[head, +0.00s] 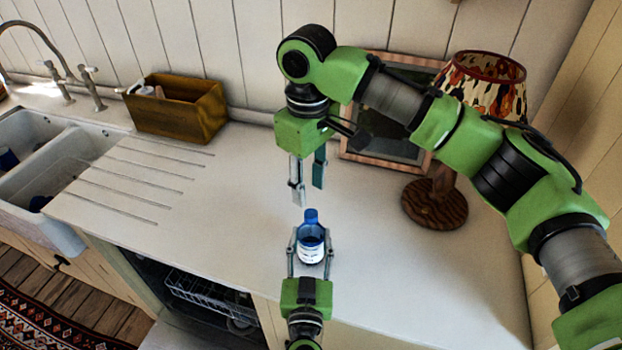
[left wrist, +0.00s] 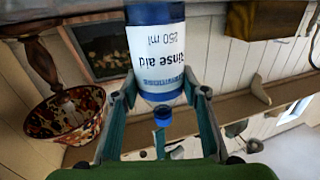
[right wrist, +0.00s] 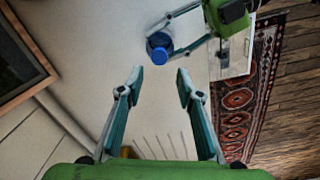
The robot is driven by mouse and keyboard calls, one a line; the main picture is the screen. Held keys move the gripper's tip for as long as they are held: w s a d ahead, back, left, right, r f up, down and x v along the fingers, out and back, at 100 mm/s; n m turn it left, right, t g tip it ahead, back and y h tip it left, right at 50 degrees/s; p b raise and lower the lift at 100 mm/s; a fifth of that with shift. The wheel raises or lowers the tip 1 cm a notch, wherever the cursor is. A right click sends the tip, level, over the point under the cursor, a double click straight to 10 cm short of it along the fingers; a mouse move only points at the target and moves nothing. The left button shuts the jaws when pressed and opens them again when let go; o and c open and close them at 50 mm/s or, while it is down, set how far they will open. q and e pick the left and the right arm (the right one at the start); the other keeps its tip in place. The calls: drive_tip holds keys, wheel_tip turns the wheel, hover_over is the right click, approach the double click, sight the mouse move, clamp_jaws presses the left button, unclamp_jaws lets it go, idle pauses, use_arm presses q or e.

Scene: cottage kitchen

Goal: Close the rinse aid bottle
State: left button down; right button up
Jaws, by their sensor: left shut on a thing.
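The rinse aid bottle (head: 311,254) stands upright on the white counter, a blue bottle with a white label. My left gripper (head: 310,238) is shut around its body from the front. In the left wrist view the bottle (left wrist: 158,50) appears upside down, its label reading "rinse aid 250 ml". A blue cap (head: 311,215) sits at the bottle's top; it also shows in the left wrist view (left wrist: 162,116) and from above in the right wrist view (right wrist: 159,55). I cannot tell how tightly it sits. My right gripper (head: 308,188) is open and empty, pointing down above and slightly behind the cap, apart from it.
A lamp with a patterned shade (head: 485,82) and wooden base (head: 434,205) stands at the right. A framed picture (head: 385,148) leans at the back wall. A wooden box (head: 178,112) and the sink (head: 62,150) are at the left. The counter around the bottle is clear.

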sight(311, 213)
drive_tip(key=n, duration=0.5)
drive_tip(key=shift+r+n, duration=0.2)
drive_tip(key=shift+n, duration=0.1)
drive_tip(key=n, duration=0.3)
drive_tip(key=shift+d, duration=0.1)
drive_tip(key=n, duration=0.5)
drive_tip(key=shift+r, duration=0.2)
drive_tip(key=n, duration=0.4)
drive_tip(key=shift+d+r, duration=0.1)
drive_tip(key=shift+f, duration=4)
